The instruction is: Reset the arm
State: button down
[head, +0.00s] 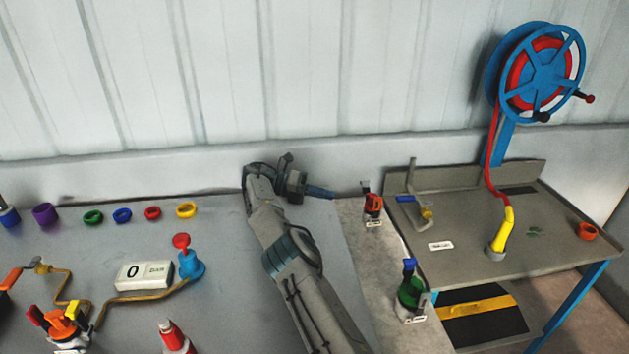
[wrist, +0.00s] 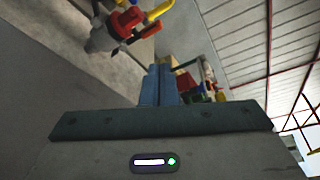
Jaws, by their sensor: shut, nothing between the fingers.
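My arm reaches up from the bottom middle of the head view, and its wrist is bent to the right. My gripper (head: 328,193) is at the end, pointing right, above the back right part of the grey table (head: 225,240). In the wrist view the blue fingers of my gripper (wrist: 160,75) lie side by side and are shut, with nothing held. The gripper appears apart from the red-handled valve (head: 373,205) to its right.
A green valve (head: 411,293) stands right of my arm. Several coloured rings, including a yellow one (head: 186,210), line the back. A hose reel (head: 540,72) stands behind the right bench (head: 480,250).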

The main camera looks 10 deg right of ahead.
jog(key=s+d+r+m+y, duration=0.3)
jog(key=d+r+m+y, duration=0.25)
jog(key=d+r, duration=0.3)
jog(key=s+d+r+m+t+y, duration=0.2)
jog(key=s+r+m+y, duration=0.15)
jog(key=s+m, duration=0.45)
jog(key=s+a+f+m+t+y, duration=0.1)
jog(key=s+a+m, duration=0.3)
jog(key=s, duration=0.6)
jog(key=s+a+f+m+t+y, duration=0.1)
jog(key=s+a+m+t+y, duration=0.2)
jog(key=s, duration=0.7)
jog(key=s+a+f+m+t+y, duration=0.1)
jog(key=s+a+m+t+y, duration=0.1)
jog(key=s+a+m, duration=0.4)
jog(key=s, duration=0.4)
jog(key=shift+s+f+t, duration=0.15)
jog(key=shift+t, duration=0.15)
jog(key=shift+d, duration=0.1)
